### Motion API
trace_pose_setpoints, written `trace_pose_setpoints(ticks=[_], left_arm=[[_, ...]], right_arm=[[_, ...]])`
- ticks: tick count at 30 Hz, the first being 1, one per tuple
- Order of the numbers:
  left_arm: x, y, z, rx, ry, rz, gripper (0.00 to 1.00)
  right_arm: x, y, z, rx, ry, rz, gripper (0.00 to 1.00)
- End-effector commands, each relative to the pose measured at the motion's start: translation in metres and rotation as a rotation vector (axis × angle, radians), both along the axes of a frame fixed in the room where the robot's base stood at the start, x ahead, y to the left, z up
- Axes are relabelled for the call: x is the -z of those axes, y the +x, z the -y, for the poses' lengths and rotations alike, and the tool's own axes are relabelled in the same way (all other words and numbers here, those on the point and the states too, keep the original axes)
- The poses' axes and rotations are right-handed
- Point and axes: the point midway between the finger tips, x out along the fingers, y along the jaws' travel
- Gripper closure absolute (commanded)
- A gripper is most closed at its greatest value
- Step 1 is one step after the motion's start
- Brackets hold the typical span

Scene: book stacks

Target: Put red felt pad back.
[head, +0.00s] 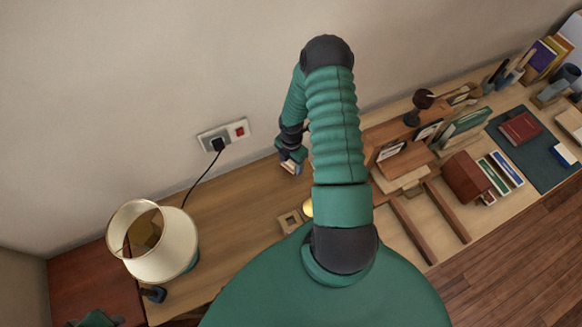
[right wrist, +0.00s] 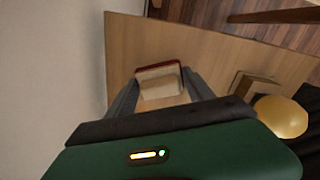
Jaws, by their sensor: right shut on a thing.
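My right gripper (head: 291,167) is low over the left part of the wooden desk, near the wall. In the right wrist view its fingers (right wrist: 160,92) are shut on a small pale block with a dark red far edge (right wrist: 158,70), which looks like the red felt pad. In the head view only a small pale bit of it shows at the fingertips. I cannot tell whether it touches the desk. A small square wooden holder with an opening (head: 290,221) sits nearby; it also shows in the right wrist view (right wrist: 255,86). My left gripper is not clearly visible.
A cream-shaded lamp (head: 158,240) stands at left, its cord running to a wall socket (head: 224,136). A yellow ball (right wrist: 280,117) is beside the square holder. Book racks and a dark mat (head: 545,165) with a red book (head: 520,127) crowd the right. The desk between lamp and holder is clear.

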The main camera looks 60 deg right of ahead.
Motion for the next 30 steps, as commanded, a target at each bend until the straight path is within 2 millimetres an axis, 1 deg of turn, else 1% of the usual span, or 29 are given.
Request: trace_pose_setpoints(ticks=[1, 3, 5, 13, 14, 18, 26, 29, 30], left_arm=[[0.000, 0.000, 0.000, 0.000, 0.000, 0.000, 0.59], [-0.001, 0.000, 0.000, 0.000, 0.000, 0.000, 0.59], [-0.001, 0.000, 0.000, 0.000, 0.000, 0.000, 0.59], [0.000, 0.000, 0.000, 0.000, 0.000, 0.000, 0.59], [0.000, 0.000, 0.000, 0.000, 0.000, 0.000, 0.59], [0.000, 0.000, 0.000, 0.000, 0.000, 0.000, 0.59], [-0.001, 0.000, 0.000, 0.000, 0.000, 0.000, 0.59], [-0.001, 0.000, 0.000, 0.000, 0.000, 0.000, 0.59], [-0.001, 0.000, 0.000, 0.000, 0.000, 0.000, 0.59]], right_arm=[[0.011, -0.001, -0.001, -0.002, 0.002, -0.002, 0.77], [0.022, -0.001, 0.000, -0.002, 0.002, -0.002, 0.77], [0.028, -0.001, 0.000, -0.001, 0.002, -0.001, 0.77], [0.030, 0.000, 0.000, -0.001, 0.001, 0.000, 0.77], [0.030, 0.000, 0.000, -0.001, 0.001, 0.000, 0.35], [0.029, 0.000, 0.000, -0.001, 0.000, 0.000, 0.17], [0.029, 0.000, 0.000, -0.001, 0.001, 0.000, 0.17], [0.024, 0.000, 0.001, 0.000, 0.000, 0.001, 0.17], [0.018, 0.001, 0.001, 0.001, 0.000, 0.002, 0.17]])
